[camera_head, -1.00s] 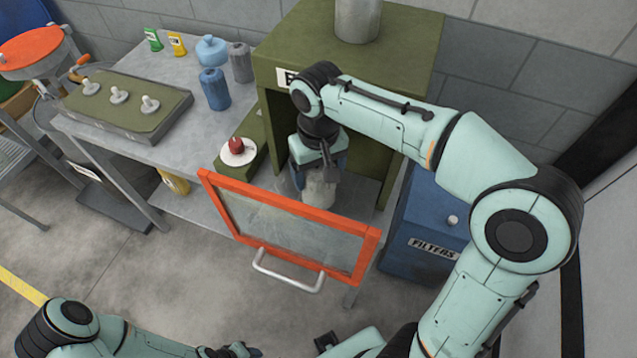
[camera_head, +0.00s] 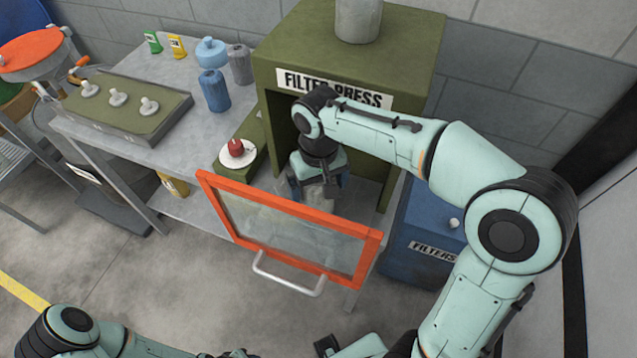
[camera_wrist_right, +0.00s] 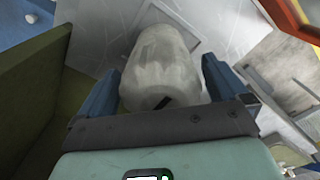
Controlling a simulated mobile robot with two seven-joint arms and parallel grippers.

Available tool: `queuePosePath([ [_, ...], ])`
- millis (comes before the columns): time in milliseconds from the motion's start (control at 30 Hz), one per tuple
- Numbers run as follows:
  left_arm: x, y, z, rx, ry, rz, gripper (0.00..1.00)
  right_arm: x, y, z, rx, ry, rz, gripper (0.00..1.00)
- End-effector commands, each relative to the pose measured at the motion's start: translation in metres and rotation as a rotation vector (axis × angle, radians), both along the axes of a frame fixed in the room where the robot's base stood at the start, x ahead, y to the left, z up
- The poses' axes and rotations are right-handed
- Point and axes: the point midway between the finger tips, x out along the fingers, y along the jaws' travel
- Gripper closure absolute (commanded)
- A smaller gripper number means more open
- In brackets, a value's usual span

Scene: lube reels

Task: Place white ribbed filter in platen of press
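The white ribbed filter (camera_wrist_right: 160,62) lies between the two blue fingers of my right gripper (camera_wrist_right: 160,75) in the right wrist view, with a finger against each side. In the head view my right gripper (camera_head: 318,188) is inside the open front of the green filter press (camera_head: 345,52), pointing down. The filter is mostly hidden there. A flat square plate (camera_wrist_right: 196,42) shows behind the filter in the wrist view; whether the filter touches it I cannot tell. My left gripper (camera_head: 238,353) is at the bottom edge of the head view, too cut off to judge.
The orange-framed glass door (camera_head: 290,232) of the press hangs in front of the opening. A red knob on a white disc (camera_head: 237,150) is beside the press on the left. A blue FILTERS bin (camera_head: 420,235) stands to the right. Bottles (camera_head: 214,90) stand on the left bench.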

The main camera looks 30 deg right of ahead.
Motion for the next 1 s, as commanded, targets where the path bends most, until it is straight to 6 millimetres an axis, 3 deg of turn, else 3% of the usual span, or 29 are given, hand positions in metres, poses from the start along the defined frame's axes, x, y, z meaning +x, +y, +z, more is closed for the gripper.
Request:
queuePosePath([
  [167, 0.003, 0.0, 0.005, 0.0, -0.003, 0.0, 0.57, 0.001, 0.0, 0.012, 0.0, -0.003, 0.0, 0.0],
  [500, 0.016, 0.0, 0.022, 0.0, -0.018, 0.0, 0.57, 0.002, 0.0, 0.083, 0.0, -0.007, 0.0, 0.0],
  [700, 0.023, 0.0, 0.03, 0.0, -0.026, 0.0, 0.57, 0.001, 0.0, 0.114, 0.001, -0.003, 0.0, 0.0],
  [1000, 0.024, 0.0, 0.032, 0.0, -0.027, 0.0, 0.57, 0.0, 0.0, 0.124, 0.0, 0.0, 0.0, 0.0],
])
